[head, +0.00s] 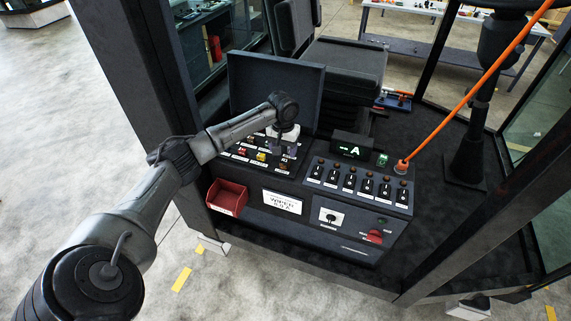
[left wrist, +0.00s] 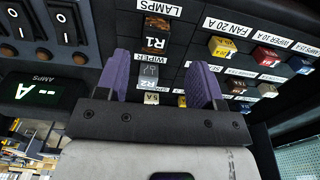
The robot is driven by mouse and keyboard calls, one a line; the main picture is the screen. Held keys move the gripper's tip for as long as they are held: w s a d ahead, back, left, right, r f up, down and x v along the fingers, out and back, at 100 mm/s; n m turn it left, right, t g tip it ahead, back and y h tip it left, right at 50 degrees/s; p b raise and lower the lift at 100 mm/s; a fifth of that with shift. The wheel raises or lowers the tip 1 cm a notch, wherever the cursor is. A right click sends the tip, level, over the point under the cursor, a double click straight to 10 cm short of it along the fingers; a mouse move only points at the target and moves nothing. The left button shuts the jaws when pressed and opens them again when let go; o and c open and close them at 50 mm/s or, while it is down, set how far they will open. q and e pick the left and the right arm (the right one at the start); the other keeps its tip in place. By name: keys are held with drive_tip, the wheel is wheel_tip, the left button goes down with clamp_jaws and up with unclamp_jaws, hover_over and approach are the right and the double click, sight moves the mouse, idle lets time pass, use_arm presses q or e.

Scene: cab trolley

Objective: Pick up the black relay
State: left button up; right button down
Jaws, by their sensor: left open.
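My left gripper (left wrist: 161,68) is open, with a purple pad on each finger. It also shows in the head view (head: 286,143), pointing down over the fuse panel. In the head view the gripper covers part of the relay area. My right gripper is not in view.
Coloured fuses, such as a yellow one (left wrist: 221,47) and a red one (left wrist: 265,57), sit beside the relays. A raised dark lid (head: 275,90) stands behind the panel. A row of switches (head: 356,186) is to its right, and a red bin (head: 227,196) is at front left.

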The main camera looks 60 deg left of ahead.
sight(285, 160)
use_arm(q)
drive_tip(key=shift+w+d+f+p, duration=0.1)
drive_tip(key=shift+d+f+p, duration=0.15)
drive_tip(key=shift+f, duration=0.95)
drive_tip(key=shift+d+f+p, duration=0.1)
drive_tip(key=shift+f+p, duration=0.15)
drive_tip(key=shift+f, duration=1.5)
drive_tip(key=c, duration=1)
